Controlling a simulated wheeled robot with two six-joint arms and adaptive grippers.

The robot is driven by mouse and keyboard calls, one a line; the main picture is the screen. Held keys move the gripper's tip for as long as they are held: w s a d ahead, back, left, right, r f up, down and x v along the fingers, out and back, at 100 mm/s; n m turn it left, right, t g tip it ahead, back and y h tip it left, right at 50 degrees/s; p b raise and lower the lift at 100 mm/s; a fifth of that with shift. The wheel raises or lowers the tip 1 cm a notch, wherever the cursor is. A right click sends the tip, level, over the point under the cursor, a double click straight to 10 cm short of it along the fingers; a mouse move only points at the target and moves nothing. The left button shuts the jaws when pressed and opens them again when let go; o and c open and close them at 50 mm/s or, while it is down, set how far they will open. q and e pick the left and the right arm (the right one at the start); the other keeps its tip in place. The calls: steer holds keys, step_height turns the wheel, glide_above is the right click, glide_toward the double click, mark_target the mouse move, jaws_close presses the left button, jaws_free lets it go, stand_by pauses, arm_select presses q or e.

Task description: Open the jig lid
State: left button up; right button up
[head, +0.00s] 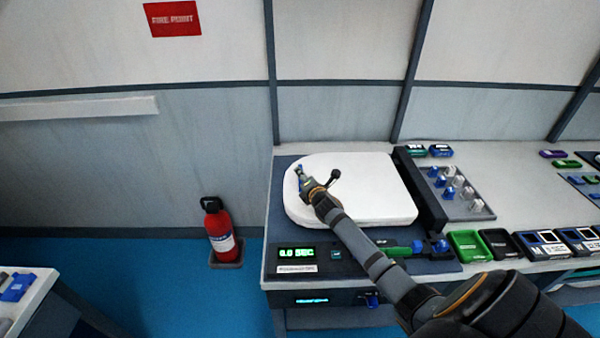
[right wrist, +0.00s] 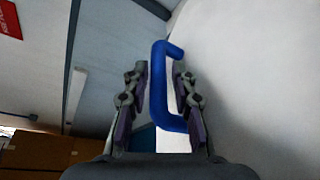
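The jig lid (head: 365,185) is a white, rounded, seat-like cover lying flat and closed on the dark jig base at the bench. Its blue handle (right wrist: 162,88) is a bracket-shaped bar in the right wrist view. My right gripper (head: 301,175) is at the lid's left edge in the head view and hides most of the handle there. In the right wrist view my right gripper (right wrist: 160,100) has its two fingers apart, with the handle standing between them. A gap shows beside the bar, so it does not look clamped. My left gripper is not in view.
The jig's front panel has a green display (head: 297,253). A tray of blue and grey parts (head: 456,190) stands right of the lid, with green and black bins (head: 468,245) in front. A red extinguisher (head: 220,232) stands on the floor at left. The wall is behind.

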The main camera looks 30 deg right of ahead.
steer(key=shift+w+d, duration=0.2)
steer(key=shift+w, duration=0.35)
steer(key=shift+w+f, duration=0.1)
steer(key=shift+w, duration=0.15)
steer(key=shift+w+d+f, duration=0.1)
steer(key=shift+w, duration=0.15)
steer(key=c, duration=0.5)
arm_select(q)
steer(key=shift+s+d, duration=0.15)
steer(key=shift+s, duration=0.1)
arm_select(e)
jaws_close()
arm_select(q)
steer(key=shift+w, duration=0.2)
